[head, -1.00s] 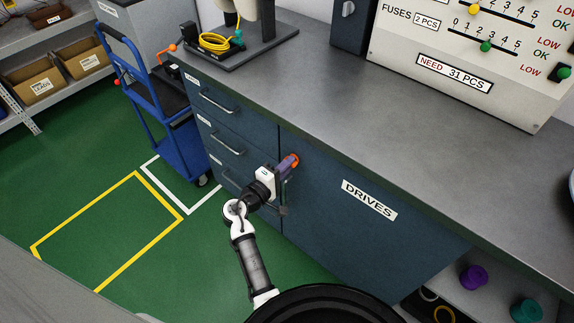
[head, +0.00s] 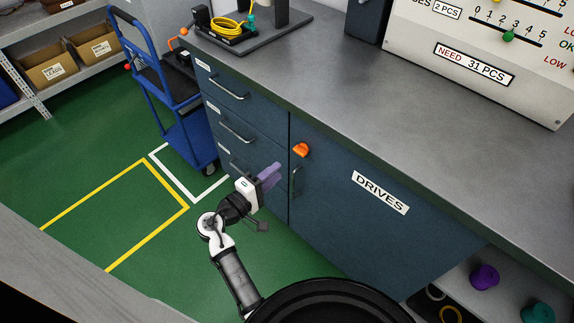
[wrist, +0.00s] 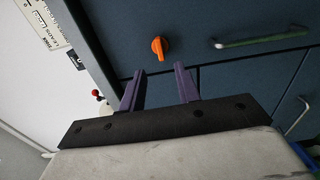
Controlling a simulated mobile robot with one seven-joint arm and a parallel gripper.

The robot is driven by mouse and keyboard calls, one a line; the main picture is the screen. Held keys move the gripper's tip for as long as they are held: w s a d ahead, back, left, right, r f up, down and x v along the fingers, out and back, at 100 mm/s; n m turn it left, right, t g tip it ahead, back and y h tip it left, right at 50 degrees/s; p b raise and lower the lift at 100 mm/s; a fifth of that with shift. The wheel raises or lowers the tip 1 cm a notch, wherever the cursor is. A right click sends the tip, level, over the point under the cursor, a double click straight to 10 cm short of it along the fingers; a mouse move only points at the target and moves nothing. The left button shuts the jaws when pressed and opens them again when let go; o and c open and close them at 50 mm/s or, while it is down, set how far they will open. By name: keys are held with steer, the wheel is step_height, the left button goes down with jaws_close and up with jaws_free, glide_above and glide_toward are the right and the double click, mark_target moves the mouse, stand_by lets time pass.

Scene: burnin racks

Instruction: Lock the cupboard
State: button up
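The cupboard (head: 345,225) is a dark blue door marked DRIVES under the bench. Its orange turn-knob (head: 301,150) is near the door's upper left corner, above the vertical door handle (head: 297,180). In the wrist view the orange knob (wrist: 160,48) lies with its long side across the line of the handle (wrist: 262,39). The door looks closed. My gripper (head: 272,174) is away from the door, left of and below the knob in the head view. In the wrist view my gripper's purple fingers (wrist: 160,85) are apart and empty, with the knob beyond them.
Drawers (head: 235,125) with bar handles are left of the door. A blue trolley (head: 185,130) stands further left on the green floor. The bench top (head: 330,90) overhangs the door. An open shelf (head: 455,292) with coloured spools is at lower right.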

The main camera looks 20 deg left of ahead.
steer(key=v, duration=0.4)
steer(key=shift+w, duration=0.1)
stand_by(0.3)
